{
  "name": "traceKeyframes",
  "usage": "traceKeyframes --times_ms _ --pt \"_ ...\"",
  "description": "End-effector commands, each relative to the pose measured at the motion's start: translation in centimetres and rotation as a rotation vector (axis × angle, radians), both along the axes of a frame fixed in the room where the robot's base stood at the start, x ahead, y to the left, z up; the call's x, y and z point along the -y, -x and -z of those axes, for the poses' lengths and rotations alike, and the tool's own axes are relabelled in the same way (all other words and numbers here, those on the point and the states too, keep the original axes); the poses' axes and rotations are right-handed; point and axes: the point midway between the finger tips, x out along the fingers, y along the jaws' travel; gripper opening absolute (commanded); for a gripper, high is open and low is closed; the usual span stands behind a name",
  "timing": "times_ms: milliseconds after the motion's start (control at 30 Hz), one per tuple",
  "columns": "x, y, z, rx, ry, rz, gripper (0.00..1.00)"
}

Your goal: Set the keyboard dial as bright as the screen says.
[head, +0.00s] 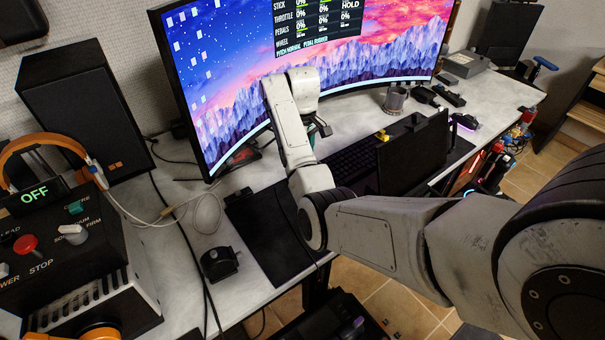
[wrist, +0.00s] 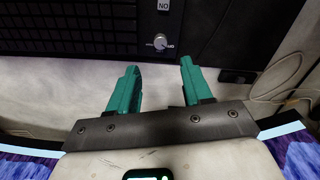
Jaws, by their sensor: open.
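In the wrist view, a small silver dial (wrist: 160,42) with a pale pointer sits on the near edge of the dark keyboard (wrist: 90,28). My gripper (wrist: 159,68) has teal fingers, spread apart and empty. The dial appears just beyond the fingertips, between their lines, apart from them. In the head view, the keyboard (head: 347,163) lies on the desk, partly hidden by my arm and a dark upright panel. The curved screen (head: 215,80) shows a readout with STICK, THROTTLE and PEDALS at 0%, WHEEL, and HOLD. The readout's top is cut off; I see no brightness value.
A dark panel (head: 412,155) stands upright in front of the keyboard. A metal mug (head: 396,98) stands beyond it. A control box (head: 75,240) reading OFF, a speaker (head: 85,110) and loose cables are at left. Pale desk (wrist: 60,92) shows beside my fingers.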

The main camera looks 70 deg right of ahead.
Motion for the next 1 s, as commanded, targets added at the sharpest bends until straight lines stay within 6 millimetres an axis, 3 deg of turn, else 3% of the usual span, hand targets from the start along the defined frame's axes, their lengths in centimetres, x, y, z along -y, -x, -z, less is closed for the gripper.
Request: traceKeyframes --times_ms 300,500,933,1000 --pt "-0.1 0.1 5.8 -0.002 -0.003 -0.001 0.50" --pt "-0.1 0.0 8.4 -0.001 -0.001 0.000 0.50" --pt "-0.1 0.0 9.4 0.001 0.000 0.000 0.50" --pt "-0.1 0.0 9.4 0.001 0.000 0.000 0.45"
